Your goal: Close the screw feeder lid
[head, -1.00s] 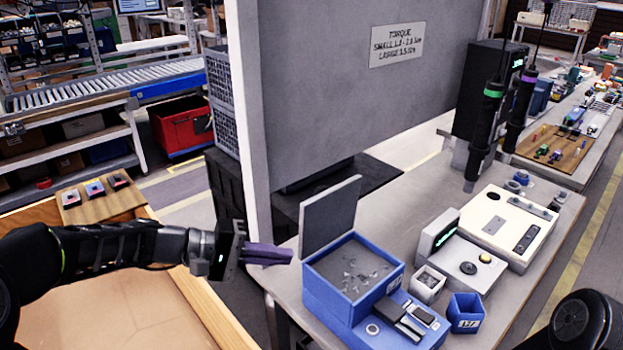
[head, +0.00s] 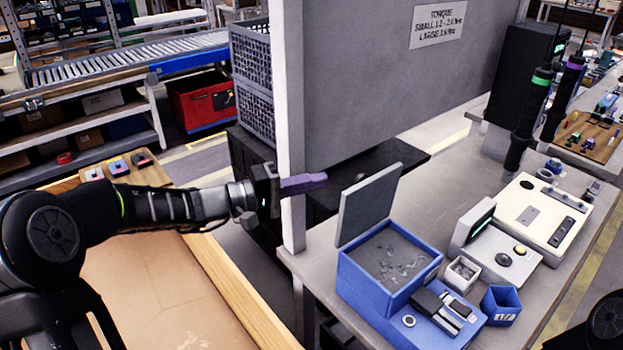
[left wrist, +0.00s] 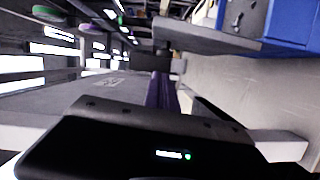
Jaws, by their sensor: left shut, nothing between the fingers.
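The blue screw feeder (head: 365,286) stands at the near left corner of the grey table, with loose screws in its open bin. Its grey lid (head: 369,205) stands up, tilted back, along the bin's far left side. The lid also shows at the top of the left wrist view (left wrist: 205,36), beside the blue bin (left wrist: 290,22). My left gripper (head: 318,180), with purple fingers, is shut and empty. In the head view it is left of the lid and near the height of its top, apart from it. My right gripper is not in view.
A grey upright panel (head: 390,80) with a post stands behind the feeder. A small white bin (head: 461,273), a blue cup (head: 501,305) and a white device (head: 500,250) stand right of it. Screwdrivers (head: 528,120) hang at the right.

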